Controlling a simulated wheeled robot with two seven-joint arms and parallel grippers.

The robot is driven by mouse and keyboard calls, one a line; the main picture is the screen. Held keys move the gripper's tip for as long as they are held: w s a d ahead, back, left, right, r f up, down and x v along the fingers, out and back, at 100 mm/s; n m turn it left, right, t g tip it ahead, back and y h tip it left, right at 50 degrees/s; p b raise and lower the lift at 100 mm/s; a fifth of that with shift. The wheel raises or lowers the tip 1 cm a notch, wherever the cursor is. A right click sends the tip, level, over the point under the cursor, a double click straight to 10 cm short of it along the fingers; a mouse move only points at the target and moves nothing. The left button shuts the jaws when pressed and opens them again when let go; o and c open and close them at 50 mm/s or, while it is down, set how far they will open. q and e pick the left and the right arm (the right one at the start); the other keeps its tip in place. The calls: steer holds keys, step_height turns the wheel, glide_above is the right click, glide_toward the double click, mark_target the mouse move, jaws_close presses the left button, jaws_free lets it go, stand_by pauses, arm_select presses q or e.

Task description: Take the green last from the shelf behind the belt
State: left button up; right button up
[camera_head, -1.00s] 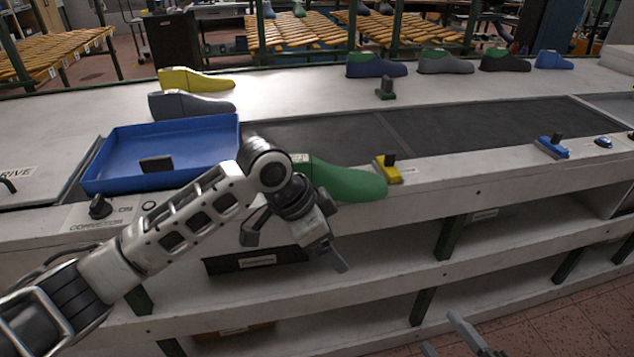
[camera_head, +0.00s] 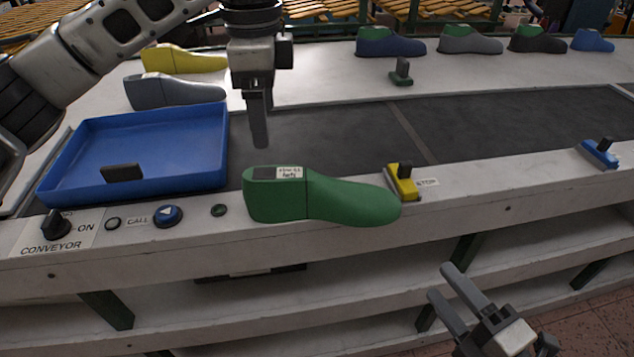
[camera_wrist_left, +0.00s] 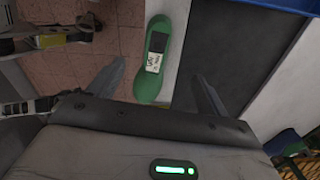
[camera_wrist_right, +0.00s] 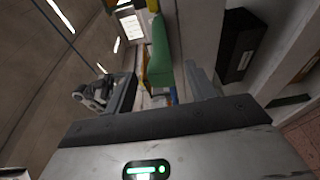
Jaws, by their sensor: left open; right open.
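A green last (camera_head: 330,200) with a white label lies on its sole on the front ledge of the belt. It also shows in the left wrist view (camera_wrist_left: 151,78) and the right wrist view (camera_wrist_right: 160,58). My left gripper (camera_head: 258,140) is open and empty, fingers down, apart from the last; in the head view it appears above the belt beside the tray. My right gripper (camera_head: 441,281) is open and empty, lower than the last and in front of the ledge. On the surface behind the belt stand a blue last with a green top (camera_head: 388,44) and several others.
A blue tray (camera_head: 215,150) stands on the left end of the belt. A yellow block (camera_head: 403,187) sits on the ledge right of the green last's toe. A conveyor knob (camera_head: 55,222) and buttons are at left. Shelves lie under the ledge. The dark belt (camera_head: 480,130) is clear.

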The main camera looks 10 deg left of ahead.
mark_target(273, 193)
arm_select(q)
steer(key=f, duration=1.5)
steer(key=shift+s+f, duration=0.3)
steer(key=shift+f, duration=0.1)
arm_select(e)
steer(key=x, duration=1.5)
steer(key=shift+w+a, duration=0.2)
steer(key=shift+a, duration=0.05)
arm_select(q)
steer(key=c, duration=0.9)
arm_select(e)
steer(key=c, duration=0.8)
arm_select(q)
steer(key=c, duration=0.4)
arm_select(e)
jaws_close()
arm_select(q)
steer(key=shift+c, duration=1.2)
